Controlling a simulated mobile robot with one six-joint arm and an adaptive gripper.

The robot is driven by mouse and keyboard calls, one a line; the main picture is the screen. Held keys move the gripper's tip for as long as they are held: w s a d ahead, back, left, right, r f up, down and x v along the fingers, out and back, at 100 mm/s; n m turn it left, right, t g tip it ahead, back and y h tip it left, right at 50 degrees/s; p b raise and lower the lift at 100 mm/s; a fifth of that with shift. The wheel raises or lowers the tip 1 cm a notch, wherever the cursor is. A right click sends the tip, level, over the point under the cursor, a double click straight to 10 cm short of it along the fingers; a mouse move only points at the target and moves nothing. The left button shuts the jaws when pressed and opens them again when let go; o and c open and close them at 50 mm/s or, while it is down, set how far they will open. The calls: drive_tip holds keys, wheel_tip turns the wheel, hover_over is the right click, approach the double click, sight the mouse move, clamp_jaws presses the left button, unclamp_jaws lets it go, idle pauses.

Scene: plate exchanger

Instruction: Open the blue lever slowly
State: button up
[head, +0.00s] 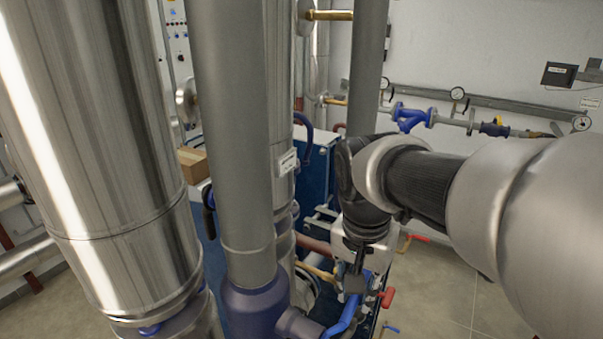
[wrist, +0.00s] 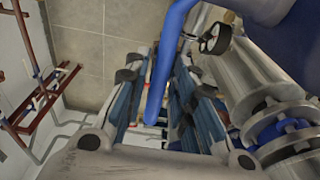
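The blue lever (wrist: 160,85) runs down from the top of the wrist view, and its rounded free end lies between the two fingers of my gripper (wrist: 158,66). The fingers stand apart on either side of it, with some gap showing, so my gripper looks open. I cannot tell for sure whether a finger touches the lever. In the head view my gripper (head: 354,284) points down at the lower middle, and the blue lever (head: 343,319) slants up toward it from the bottom edge. The lever's pivot is not clear in either view.
A thick grey pipe with a blue-grey fitting (head: 255,305) stands just left of my gripper. A red handle (head: 387,297) is close on the right. Large metal cylinders (head: 100,130) fill the left. In the wrist view, flanged pipework (wrist: 265,100) crowds the right. Floor at right is open.

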drive_tip(key=shift+o, duration=0.7)
drive_tip(key=shift+f, duration=0.1)
wheel_tip(320, 180, up, 12)
drive_tip(key=s, duration=0.1)
drive_tip(key=shift+a, duration=0.4)
drive_tip(key=shift+s, duration=0.1)
drive_tip(key=n+t, duration=0.3)
drive_tip(key=n, duration=0.2)
approach(355, 296)
drive_tip(key=s+d+f, duration=0.2)
drive_tip(key=s+f, duration=0.1)
drive_tip(key=s, duration=0.1)
wheel_tip(355, 296, down, 4)
drive_tip(key=s+n+t, duration=0.1)
drive_tip(key=s+n, duration=0.1)
drive_tip(key=s, duration=0.1)
wheel_tip(355, 296, down, 24)
drive_tip(key=s+b, duration=0.2)
drive_tip(key=b, duration=1.9)
drive_tip(key=shift+d+r+g+y, duration=0.2)
drive_tip(key=shift+d+g+y, duration=0.1)
drive_tip(key=shift+y, duration=0.1)
